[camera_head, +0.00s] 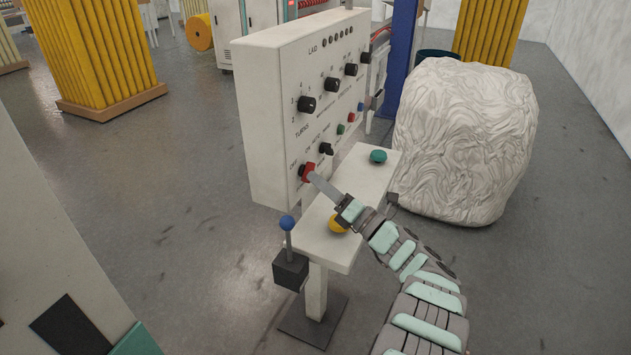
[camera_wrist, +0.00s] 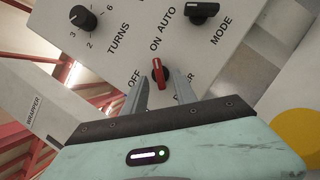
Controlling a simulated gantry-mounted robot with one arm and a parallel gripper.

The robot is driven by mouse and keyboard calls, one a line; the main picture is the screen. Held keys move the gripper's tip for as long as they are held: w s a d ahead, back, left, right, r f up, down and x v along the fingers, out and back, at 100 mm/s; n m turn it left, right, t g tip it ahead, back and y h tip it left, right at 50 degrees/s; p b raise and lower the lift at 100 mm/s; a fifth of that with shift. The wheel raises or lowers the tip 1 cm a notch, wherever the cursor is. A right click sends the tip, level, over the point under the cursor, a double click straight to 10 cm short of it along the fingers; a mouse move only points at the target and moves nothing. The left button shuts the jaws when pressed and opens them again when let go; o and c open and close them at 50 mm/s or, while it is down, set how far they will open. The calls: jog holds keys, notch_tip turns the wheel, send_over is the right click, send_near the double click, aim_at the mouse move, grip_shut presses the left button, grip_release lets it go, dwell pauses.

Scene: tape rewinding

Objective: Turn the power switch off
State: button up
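The red power switch (camera_head: 306,172) is at the lower left of the white control panel (camera_head: 268,110). In the wrist view the red switch (camera_wrist: 158,72) has its long side nearly upright, below the ON label and right of the OFF label. The POWER label under it is partly hidden by a finger. My gripper (camera_head: 314,178) reaches the panel front at the switch. In the wrist view my gripper (camera_wrist: 164,82) has its fingers apart, one on each side of the switch, with narrow gaps showing. I cannot tell whether either finger touches it.
The black mode knob (camera_wrist: 203,10) and turns knob (camera_wrist: 83,17) are on the same panel. A shelf below carries a green button (camera_head: 378,156) and a yellow button (camera_head: 338,224). A blue-topped lever (camera_head: 287,223) stands at the shelf's left. A wrapped bale (camera_head: 465,140) stands right.

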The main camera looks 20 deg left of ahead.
jog(key=shift+x, duration=0.9)
jog(key=shift+c, duration=0.3)
grip_shut()
